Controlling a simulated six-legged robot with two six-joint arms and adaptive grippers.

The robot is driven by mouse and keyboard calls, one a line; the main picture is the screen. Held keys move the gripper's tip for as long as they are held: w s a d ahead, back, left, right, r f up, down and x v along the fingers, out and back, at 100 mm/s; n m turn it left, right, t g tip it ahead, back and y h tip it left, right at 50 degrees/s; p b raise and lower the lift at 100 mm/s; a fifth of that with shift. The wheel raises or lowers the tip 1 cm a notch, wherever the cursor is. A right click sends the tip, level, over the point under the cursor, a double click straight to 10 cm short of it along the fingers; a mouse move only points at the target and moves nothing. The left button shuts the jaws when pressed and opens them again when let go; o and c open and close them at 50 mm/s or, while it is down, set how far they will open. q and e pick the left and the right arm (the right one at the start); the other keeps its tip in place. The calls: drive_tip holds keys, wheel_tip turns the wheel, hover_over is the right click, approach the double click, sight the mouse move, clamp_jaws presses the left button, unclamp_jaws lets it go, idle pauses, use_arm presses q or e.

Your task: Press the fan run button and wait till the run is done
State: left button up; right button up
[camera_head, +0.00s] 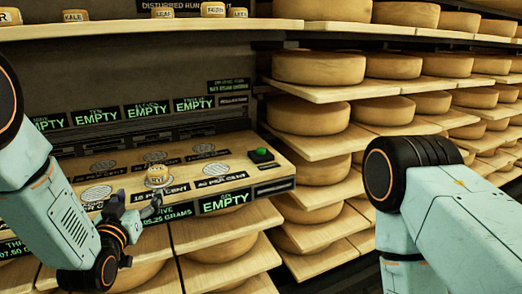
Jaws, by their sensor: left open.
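A green button (261,153) in a dark housing sits at the right back of a wooden panel (225,168). The panel carries several round grilles and labels such as "10 PERCENT" and "40 PERCENT". My left gripper (148,204) is open at the panel's front edge, to the left of and nearer than the button, apart from it. A small pale piece with a label (158,174) stands on a grille just beyond the fingertips. My right arm comes in from the right, but its gripper is out of view.
Green-lit displays (227,200) reading "EMPTY" or weights line the panel's front, with more along the back. Shelves of cheese wheels (319,67) fill the right side. More wheels lie below the panel. A shelf above holds small labelled pieces (213,9).

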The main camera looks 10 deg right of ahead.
clamp_jaws()
idle(0.7)
drive_tip(key=shift+a, duration=0.1)
idle(0.5)
